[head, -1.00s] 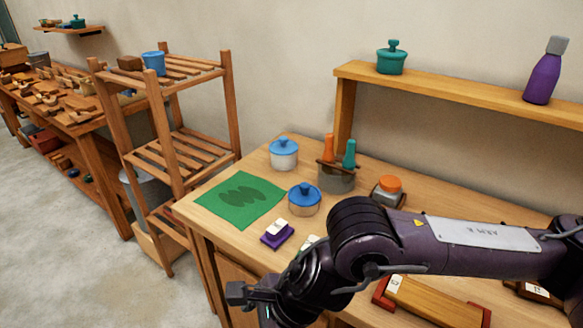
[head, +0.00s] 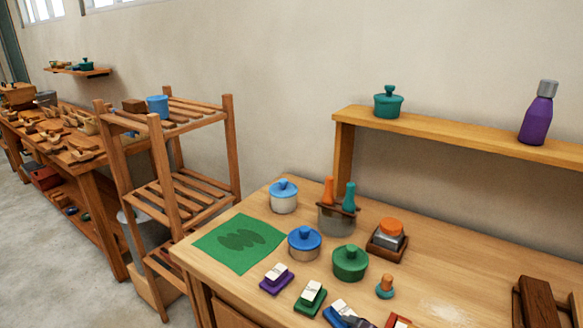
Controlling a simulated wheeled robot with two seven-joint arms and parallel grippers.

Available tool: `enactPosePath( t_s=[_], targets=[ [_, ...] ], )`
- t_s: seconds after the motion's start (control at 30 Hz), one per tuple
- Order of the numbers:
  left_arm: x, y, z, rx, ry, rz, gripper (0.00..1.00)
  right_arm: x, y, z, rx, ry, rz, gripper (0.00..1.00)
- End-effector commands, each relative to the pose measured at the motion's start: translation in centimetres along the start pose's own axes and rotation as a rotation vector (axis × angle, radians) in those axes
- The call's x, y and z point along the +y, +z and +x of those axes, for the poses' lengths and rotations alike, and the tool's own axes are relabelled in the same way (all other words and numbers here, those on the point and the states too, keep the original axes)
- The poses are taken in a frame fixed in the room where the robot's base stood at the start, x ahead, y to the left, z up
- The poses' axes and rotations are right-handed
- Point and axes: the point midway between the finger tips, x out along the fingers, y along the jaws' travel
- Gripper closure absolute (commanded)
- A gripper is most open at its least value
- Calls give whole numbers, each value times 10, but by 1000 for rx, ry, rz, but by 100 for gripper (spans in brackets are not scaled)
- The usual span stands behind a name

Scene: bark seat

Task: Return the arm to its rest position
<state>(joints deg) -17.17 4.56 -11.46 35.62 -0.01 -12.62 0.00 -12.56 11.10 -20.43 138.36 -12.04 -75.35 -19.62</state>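Neither of my grippers can be made out in the head view. A small dark shape shows at the bottom edge beside the blue-based block; I cannot tell whether it is part of my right arm. The wooden worktable (head: 455,283) is otherwise clear of my arms. On it are a green mat (head: 215,247), a white pot with a blue lid (head: 284,197), a second blue-lidded pot (head: 304,244) and a green-lidded pot (head: 350,263).
An orange-topped jar (head: 390,238) and a grey holder (head: 336,219) stand mid-table. Purple (head: 276,279) and green (head: 310,298) blocks with white tops line the front. A slatted rack (head: 182,190) stands left. A raised shelf (head: 450,134) holds a teal pot (head: 388,102) and purple bottle (head: 537,113).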

Motion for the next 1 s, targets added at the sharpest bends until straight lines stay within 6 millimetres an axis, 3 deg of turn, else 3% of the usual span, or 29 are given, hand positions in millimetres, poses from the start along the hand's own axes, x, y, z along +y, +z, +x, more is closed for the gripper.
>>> enactPosePath(
  t_s=[0.03,0.1,0.2,0.43,0.77,0.87,1.0],
  targets=[
    [0,0,0,0,0,0,64,-5,31,0,-85,-21,131,14],
    [0,0,0,0,0,0,64,-10,66,-4,-186,-33,286,14],
    [0,0,0,0,0,0,64,-19,109,-12,-312,-40,466,14],
    [0,0,0,0,0,0,64,-44,184,-38,-560,-28,793,14],
    [0,1,0,-2,0,0,64,-78,234,49,-582,-51,777,14],
    [0,1,0,-2,0,0,64,-99,261,80,-597,-62,774,14],
    [0,1,0,-2,0,0,64,-143,315,129,-624,-80,769,14]
  ],
)
